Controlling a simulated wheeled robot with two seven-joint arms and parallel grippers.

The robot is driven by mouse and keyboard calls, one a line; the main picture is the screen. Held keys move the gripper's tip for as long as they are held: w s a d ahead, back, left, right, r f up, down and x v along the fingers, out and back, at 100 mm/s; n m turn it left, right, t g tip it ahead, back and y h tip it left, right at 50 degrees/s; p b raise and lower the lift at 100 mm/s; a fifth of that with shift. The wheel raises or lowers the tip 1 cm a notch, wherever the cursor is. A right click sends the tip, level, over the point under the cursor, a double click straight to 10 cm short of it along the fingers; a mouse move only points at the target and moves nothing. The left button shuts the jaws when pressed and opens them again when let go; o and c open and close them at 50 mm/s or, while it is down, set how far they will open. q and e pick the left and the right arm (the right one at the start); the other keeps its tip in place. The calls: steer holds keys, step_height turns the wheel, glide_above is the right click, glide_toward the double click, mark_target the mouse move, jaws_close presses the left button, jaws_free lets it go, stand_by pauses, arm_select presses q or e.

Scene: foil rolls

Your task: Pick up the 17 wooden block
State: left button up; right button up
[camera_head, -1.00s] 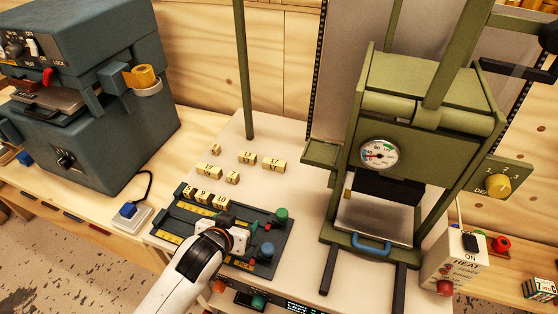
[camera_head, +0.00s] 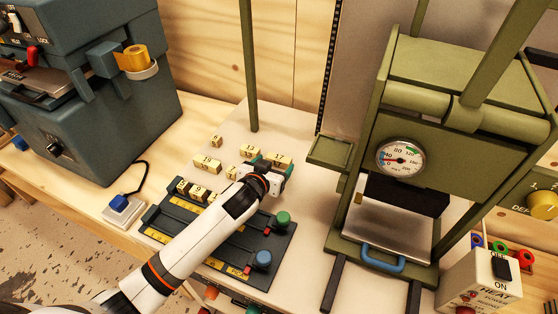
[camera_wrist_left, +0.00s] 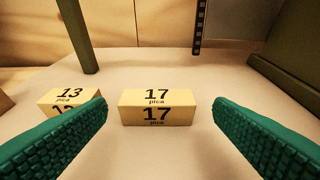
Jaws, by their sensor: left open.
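The 17 wooden block (camera_head: 279,159) is a pale yellow block marked "17 pica", lying on the white table top beyond the dark tray. In the left wrist view the 17 block (camera_wrist_left: 157,106) sits centred ahead, between the two green fingers and apart from both. My left gripper (camera_head: 268,170) is open and empty, just in front of the block. In the left wrist view the open gripper (camera_wrist_left: 160,130) frames the block. My right gripper does not show.
The 13 block (camera_wrist_left: 72,100) lies left of the 17 block, close to the left finger's line. Several more numbered blocks stand nearby, some at the dark tray (camera_head: 190,222). A green post (camera_head: 249,80) rises behind, and the green press (camera_head: 405,120) stands at the right.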

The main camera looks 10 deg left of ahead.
mark_target(277, 161)
arm_select(q)
steer(key=x, duration=0.5)
steer(key=shift+a+f, duration=0.15)
steer(key=shift+f, duration=0.05)
steer(key=c, duration=0.7)
